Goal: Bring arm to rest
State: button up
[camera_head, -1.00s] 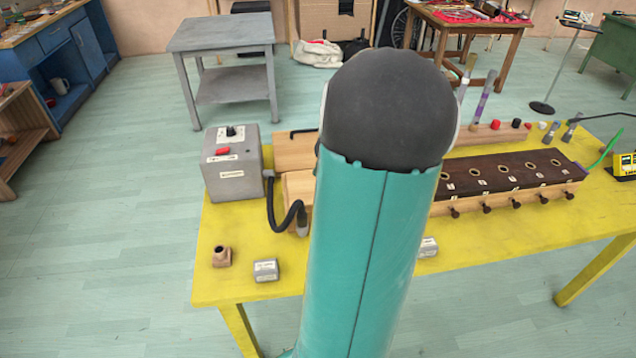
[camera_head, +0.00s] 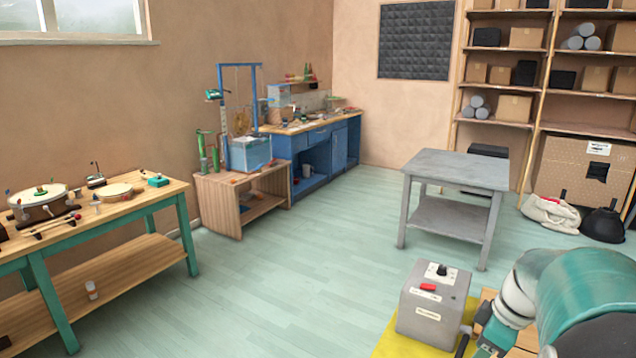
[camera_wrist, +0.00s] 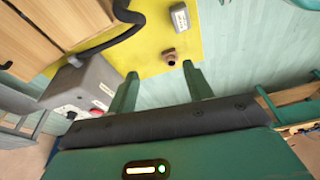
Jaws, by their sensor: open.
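My teal arm with its dark grey joint shows at the lower right of the head view, bent, beside a grey control box (camera_head: 432,312) with a red button. The control box stands at the corner of a yellow table (camera_head: 397,343). In the wrist view my gripper (camera_wrist: 160,70) is open, its two green fingers apart with nothing between them. Beyond the fingers, a small brown fitting (camera_wrist: 170,56) and a small grey labelled block (camera_wrist: 180,17) rest on the yellow table. The control box also shows at left in the wrist view (camera_wrist: 86,84).
A grey side table (camera_head: 455,168) stands behind the control box. A wooden bench with drums (camera_head: 150,252) is at left, and a blue workbench (camera_head: 345,150) is at the back. The floor between them is clear.

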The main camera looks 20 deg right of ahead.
jog(key=s+a+r+m+t, duration=0.1)
jog(key=s+a+r+m, duration=0.1)
jog(key=a, duration=1.2)
jog(key=s+a+r+m+t+h, duration=0.1)
jog(key=a+r+m, duration=0.3)
jog(key=a, duration=1.1)
jog(key=shift+s+r+m+t+h, duration=0.3)
jog(key=shift+s+t, duration=0.15)
jog(key=shift+t, duration=0.25)
jog(key=shift+c, duration=0.3)
